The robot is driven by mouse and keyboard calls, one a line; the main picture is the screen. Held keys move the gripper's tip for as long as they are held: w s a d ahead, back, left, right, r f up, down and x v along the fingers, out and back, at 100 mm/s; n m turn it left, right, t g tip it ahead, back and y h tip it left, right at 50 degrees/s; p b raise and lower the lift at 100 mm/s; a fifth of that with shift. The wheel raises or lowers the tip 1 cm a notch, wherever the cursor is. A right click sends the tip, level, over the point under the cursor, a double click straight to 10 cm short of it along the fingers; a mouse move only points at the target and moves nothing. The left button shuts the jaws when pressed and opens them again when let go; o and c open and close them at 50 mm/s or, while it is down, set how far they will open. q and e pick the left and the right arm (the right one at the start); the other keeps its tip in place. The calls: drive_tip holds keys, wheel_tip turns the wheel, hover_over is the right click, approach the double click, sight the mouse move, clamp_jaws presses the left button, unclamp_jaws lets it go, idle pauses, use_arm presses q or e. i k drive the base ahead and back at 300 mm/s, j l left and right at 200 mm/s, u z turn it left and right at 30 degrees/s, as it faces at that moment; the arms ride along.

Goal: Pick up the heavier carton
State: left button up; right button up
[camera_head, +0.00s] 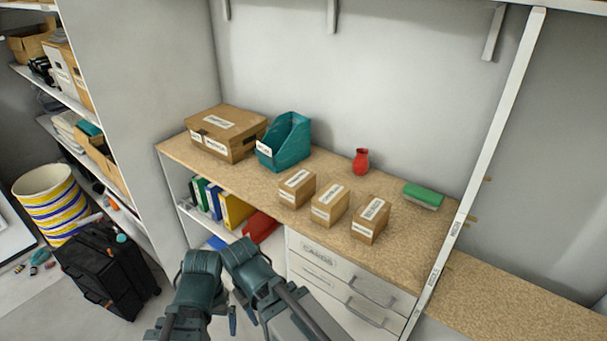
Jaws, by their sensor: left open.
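Three small brown cartons stand in a row on the speckled worktop (420,262): a left carton (291,196), a middle carton (325,216) and a right carton (366,231). Each has white labels; they look about the same size and do not touch. Their weights cannot be read from this view. My left gripper (241,313) is low at the bottom middle, in front of and below the worktop edge, apart from the cartons. It is open and empty, with its fingers partly hidden by my arm links. My right gripper is not seen.
A larger brown box (228,144) and a teal bin (285,143) stand at the worktop's left. A red vase (361,161) and a green-topped block (424,196) are behind the cartons. Drawers (345,289) sit below. A white post (489,160) bounds the right side.

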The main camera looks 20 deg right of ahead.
sight(328, 207)
drive_tip(key=z, duration=1.05)
drive_tip(key=j+z, duration=0.15)
drive_tip(key=z, duration=0.2)
drive_tip(key=k+z, duration=0.15)
drive_tip(key=z, duration=0.25)
drive_tip(key=k+j, duration=0.4)
